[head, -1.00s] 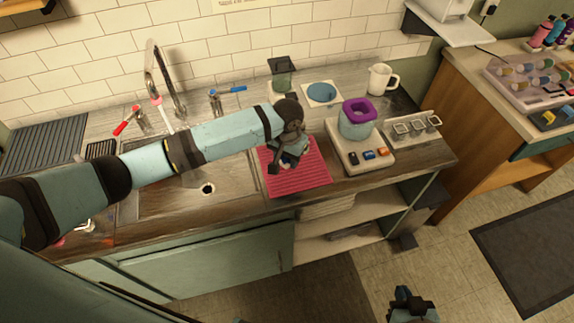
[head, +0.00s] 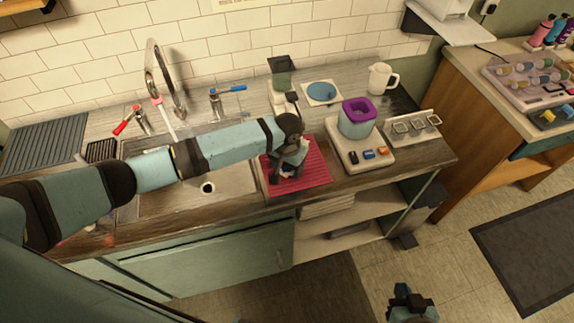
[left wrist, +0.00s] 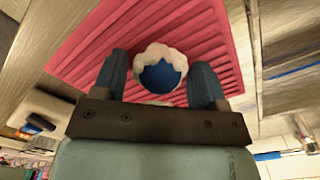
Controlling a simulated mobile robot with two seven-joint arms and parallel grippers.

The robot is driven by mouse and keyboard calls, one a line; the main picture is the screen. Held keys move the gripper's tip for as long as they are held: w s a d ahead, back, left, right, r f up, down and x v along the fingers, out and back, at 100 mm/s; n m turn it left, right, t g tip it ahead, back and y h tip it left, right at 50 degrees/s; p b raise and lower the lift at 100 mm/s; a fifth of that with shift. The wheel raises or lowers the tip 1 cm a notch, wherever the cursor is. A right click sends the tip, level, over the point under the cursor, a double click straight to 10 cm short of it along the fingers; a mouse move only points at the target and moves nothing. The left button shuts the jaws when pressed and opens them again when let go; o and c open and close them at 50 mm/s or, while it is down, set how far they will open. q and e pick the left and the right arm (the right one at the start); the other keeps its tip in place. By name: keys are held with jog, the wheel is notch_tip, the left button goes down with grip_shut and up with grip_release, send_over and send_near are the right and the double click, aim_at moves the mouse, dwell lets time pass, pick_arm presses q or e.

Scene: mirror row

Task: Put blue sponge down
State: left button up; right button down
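The blue sponge (left wrist: 160,76) shows in the left wrist view as a round blue shape ringed by white, foam-like material. It lies between the two fingers of my left gripper (left wrist: 160,70), close to both; I cannot tell whether they press on it. In the head view my left gripper (head: 287,170) points down over the pink ribbed mat (head: 315,178), and it largely hides the sponge. The mat fills the background in the left wrist view (left wrist: 85,50). My right gripper (head: 412,304) is low at the bottom edge, away from the counter; its fingers are unclear.
A sink (head: 165,190) with a tap lies left of the mat. A scale-like device (head: 365,158) carrying a purple-rimmed container (head: 357,120) stands close to its right.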

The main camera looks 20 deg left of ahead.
pick_arm(q)
jog(key=shift+r, duration=0.4)
notch_tip(320, 180, up, 11)
jog(key=s+d+f+h, duration=0.1)
jog(key=s+d, duration=0.1)
jog(key=s+d+f+t+h, duration=0.1)
jog(key=s+d+f, duration=0.1)
jog(key=s+d+f+m+t+h, duration=0.1)
jog(key=s+d+f, duration=0.1)
jog(key=shift+d+f+h+b, duration=0.25)
jog(key=shift+h+b, duration=0.05)
jog(key=shift+h, duration=0.1)
jog(key=s+a+f+t, duration=0.3)
jog(key=s+a+t, duration=0.1)
jog(key=s, duration=0.5)
jog(key=s+a+f+t+p, duration=0.1)
jog(key=s+a+f+t, duration=0.3)
jog(key=s, duration=0.5)
jog(key=shift+s+a+t+y, duration=0.3)
jog(key=shift+s+a+t, duration=0.15)
jog(key=shift+a, duration=0.35)
